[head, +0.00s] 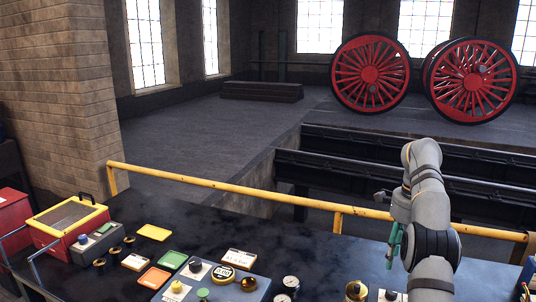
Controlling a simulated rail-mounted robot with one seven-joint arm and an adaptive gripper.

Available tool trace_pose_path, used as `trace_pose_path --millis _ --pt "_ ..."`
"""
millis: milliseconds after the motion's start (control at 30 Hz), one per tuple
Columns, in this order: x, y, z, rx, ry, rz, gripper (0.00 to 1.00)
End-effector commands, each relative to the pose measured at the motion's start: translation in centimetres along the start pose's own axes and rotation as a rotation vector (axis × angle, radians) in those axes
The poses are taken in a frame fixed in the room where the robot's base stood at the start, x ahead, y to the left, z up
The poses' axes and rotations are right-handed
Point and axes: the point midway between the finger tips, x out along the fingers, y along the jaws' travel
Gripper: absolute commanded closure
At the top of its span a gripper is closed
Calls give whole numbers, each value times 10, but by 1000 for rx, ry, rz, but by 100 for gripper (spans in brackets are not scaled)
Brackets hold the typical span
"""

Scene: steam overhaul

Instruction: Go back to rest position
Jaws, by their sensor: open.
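My arm reaches in from the lower right in the head view. My gripper (392,262) hangs at its end over the right part of the dark table (240,245), with teal fingers pointing down. It is open, and I see nothing between its fingers. The gap between the fingers is hard to make out from this side, and my arm hides part of the table behind it.
A red box with a yellow rim (68,222) stands at the table's left end. Coloured trays, brass fittings and gauges (290,282) lie along the front. A yellow railing (250,190) runs along the back edge. Red wheels (371,72) stand far behind.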

Motion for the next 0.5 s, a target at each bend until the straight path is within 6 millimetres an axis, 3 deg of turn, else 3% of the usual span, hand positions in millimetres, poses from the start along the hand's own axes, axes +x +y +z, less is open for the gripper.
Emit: trace_pose_path --millis 367,500 --pt "27 1 0 -4 3 7 55" --pt "47 1 0 -2 0 7 55"
